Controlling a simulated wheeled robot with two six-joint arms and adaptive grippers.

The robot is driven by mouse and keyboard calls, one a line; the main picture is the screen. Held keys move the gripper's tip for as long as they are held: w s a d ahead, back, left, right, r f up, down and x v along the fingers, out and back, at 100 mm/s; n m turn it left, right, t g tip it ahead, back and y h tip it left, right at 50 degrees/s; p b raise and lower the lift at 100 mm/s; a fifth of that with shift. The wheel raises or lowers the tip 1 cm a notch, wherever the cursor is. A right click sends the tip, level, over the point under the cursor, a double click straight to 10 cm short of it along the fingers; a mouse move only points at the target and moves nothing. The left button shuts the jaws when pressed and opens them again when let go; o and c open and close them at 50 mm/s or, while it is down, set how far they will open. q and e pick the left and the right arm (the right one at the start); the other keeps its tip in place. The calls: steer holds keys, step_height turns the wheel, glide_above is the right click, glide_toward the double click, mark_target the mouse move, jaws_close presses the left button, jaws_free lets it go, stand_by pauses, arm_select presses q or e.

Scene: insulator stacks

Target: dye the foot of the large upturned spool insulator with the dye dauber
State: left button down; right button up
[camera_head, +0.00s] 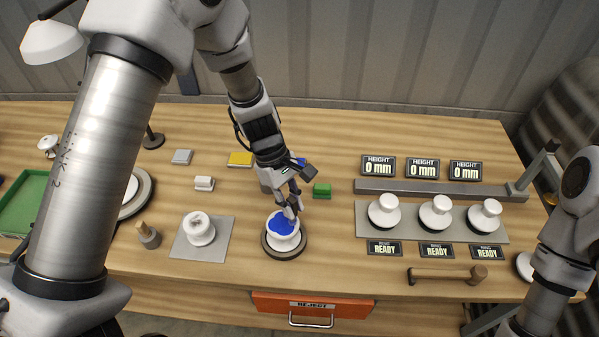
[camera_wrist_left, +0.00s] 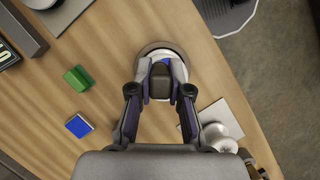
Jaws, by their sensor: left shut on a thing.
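The large upturned spool insulator (camera_head: 283,242) is white and stands on a dark round base (camera_head: 268,250). Its upward-facing foot shows blue (camera_head: 277,226) over much of its top. My left gripper (camera_head: 291,208) is right above it, shut on a small dark piece, which I take to be the dye dauber. In the left wrist view the dauber (camera_wrist_left: 160,81) sits between the fingertips over the insulator, with blue at its far side. The gripper hides part of the foot, and I cannot tell whether the dauber touches it. My right gripper is out of view.
A second white insulator (camera_head: 199,229) stands on a grey mat to the left. A green block (camera_head: 321,190) and a blue pad (camera_wrist_left: 79,125) lie behind the spool. Several white insulators stand on a mat at right, behind a mallet (camera_head: 447,275). Bare wood lies between.

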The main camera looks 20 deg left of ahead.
mark_target(293, 202)
arm_select(q)
steer(key=shift+s+a+r+p, duration=0.1)
steer(key=shift+r+p, duration=0.15)
steer(key=shift+r, duration=0.25)
steer(key=shift+s+a+r+p, duration=0.1)
steer(key=shift+r+p, duration=0.1)
steer(key=shift+r, duration=0.7)
steer(key=shift+d+r+p, duration=0.15)
steer(key=shift+r+p, duration=0.25)
steer(key=shift+r, duration=0.3)
steer(key=shift+w+r, duration=0.1)
steer(key=shift+r, duration=0.95)
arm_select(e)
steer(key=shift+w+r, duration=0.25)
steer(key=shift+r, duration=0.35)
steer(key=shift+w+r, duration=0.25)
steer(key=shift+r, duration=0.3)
